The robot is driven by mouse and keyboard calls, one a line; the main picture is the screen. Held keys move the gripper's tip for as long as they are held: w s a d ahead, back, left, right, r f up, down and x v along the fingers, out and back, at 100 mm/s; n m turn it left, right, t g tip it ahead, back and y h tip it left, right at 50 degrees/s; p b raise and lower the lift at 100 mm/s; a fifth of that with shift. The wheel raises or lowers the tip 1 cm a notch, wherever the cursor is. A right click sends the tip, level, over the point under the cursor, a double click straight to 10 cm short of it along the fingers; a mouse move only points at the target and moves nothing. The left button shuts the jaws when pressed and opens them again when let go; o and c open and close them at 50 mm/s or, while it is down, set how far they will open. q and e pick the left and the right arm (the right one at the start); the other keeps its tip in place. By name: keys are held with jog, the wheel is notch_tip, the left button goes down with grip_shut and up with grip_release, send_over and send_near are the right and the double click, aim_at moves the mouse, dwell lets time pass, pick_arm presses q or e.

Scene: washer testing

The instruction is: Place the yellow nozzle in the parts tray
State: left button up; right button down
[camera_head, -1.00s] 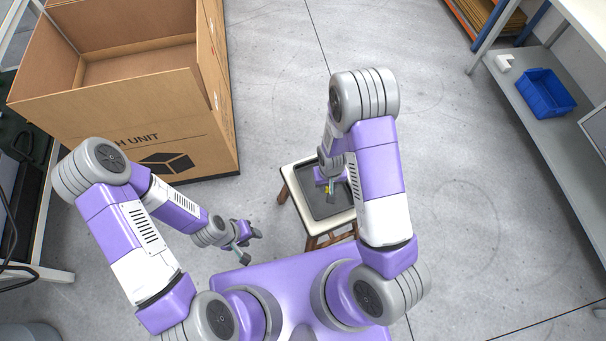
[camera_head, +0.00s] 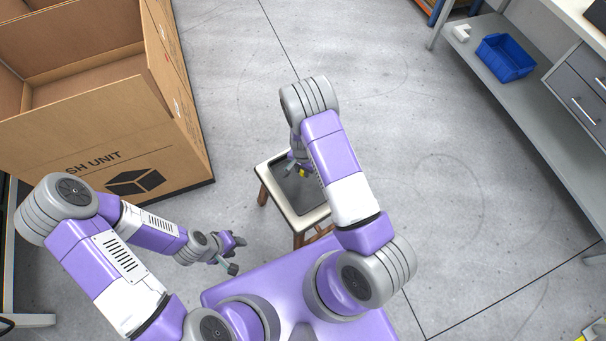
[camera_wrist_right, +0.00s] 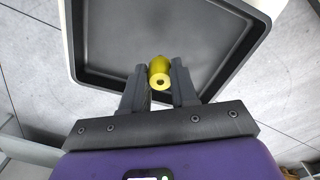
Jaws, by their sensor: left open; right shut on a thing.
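The yellow nozzle (camera_wrist_right: 159,74) is between the fingers of my right gripper (camera_wrist_right: 157,82), which is shut on it. It also shows as a small yellow spot in the head view (camera_head: 302,173). A dark, shallow tray with a pale rim (camera_wrist_right: 104,42) lies below and beyond the nozzle in the wrist view. In the head view this tray (camera_head: 309,203) tops a wooden-legged stool, partly hidden by my right arm. The gap between nozzle and tray floor is unclear. My left gripper (camera_head: 236,256) is open and empty, left of the stool.
A large open cardboard box (camera_head: 100,130) stands on the floor at left. A blue bin (camera_head: 506,58) sits on a grey shelf (camera_head: 520,95) at upper right, beside a small white object (camera_head: 461,33). The floor between stool and shelf is clear.

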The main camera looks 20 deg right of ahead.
aim_at(303, 173)
jog(key=shift+f+b, duration=0.45)
jog(key=shift+f, duration=1.1)
jog(key=shift+f, duration=0.2)
jog(key=c, duration=0.9)
grip_release()
jog(key=shift+r, duration=0.1)
jog(key=shift+o, duration=0.2)
jog(key=shift+r, duration=0.1)
